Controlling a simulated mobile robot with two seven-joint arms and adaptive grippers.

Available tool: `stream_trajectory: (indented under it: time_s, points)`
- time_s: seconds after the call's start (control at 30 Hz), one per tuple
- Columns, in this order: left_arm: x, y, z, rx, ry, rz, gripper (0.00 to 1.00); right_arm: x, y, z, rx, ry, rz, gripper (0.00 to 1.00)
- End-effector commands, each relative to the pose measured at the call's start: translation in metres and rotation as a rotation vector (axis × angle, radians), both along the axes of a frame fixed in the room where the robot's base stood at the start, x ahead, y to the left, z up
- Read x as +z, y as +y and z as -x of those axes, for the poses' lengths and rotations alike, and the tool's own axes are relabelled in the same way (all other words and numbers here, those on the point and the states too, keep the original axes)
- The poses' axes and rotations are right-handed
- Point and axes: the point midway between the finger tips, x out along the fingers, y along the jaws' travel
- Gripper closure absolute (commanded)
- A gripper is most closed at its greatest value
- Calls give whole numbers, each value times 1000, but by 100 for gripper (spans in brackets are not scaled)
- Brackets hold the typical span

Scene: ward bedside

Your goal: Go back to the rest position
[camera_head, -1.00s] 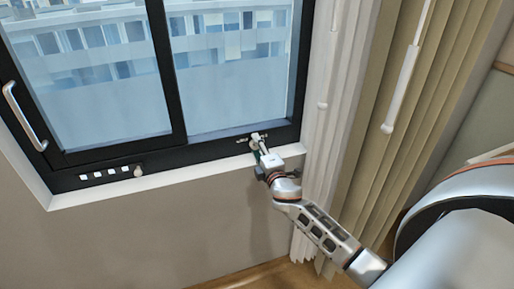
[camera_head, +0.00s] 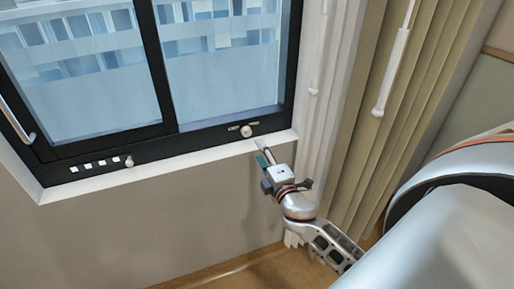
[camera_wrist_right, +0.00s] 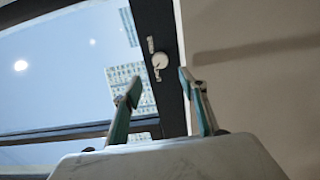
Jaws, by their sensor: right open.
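The knob also shows in the wrist view (camera_wrist_right: 160,61), beyond the fingers. My left gripper is not in view.
White and beige curtains (camera_head: 377,130) hang close to the right of my arm, with a white wand (camera_head: 391,75) in front. The sill (camera_head: 170,167) juts out under the window. Another knob (camera_head: 129,161) and small white switches sit further left. The wall below is clear.

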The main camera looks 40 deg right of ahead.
Motion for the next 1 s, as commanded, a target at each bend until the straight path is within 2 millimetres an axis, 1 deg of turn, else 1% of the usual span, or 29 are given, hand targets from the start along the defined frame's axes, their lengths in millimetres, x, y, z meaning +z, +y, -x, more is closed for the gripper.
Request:
stream_trajectory:
  time_s: [0.13, 0.67, 0.77, 0.83, 0.87, 0.9, 0.97, 1.0]
  points:
    - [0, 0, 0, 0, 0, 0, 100, 0, 1, 4, 0, 0, 0, 57]
    - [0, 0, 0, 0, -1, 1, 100, -2, 2, 5, 2, 3, -8, 57]
    - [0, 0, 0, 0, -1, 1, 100, -19, 11, 13, 16, 29, -70, 57]
    - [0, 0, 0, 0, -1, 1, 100, -43, 24, 24, 36, 65, -165, 57]
    - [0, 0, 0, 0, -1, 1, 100, -56, 32, 31, 46, 85, -218, 57]
    - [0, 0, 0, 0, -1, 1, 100, -75, 43, 42, 57, 116, -300, 57]
    - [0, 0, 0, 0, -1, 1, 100, -104, 63, 62, 69, 168, -440, 57]
    - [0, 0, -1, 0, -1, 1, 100, -124, 77, 78, 73, 203, -539, 57]
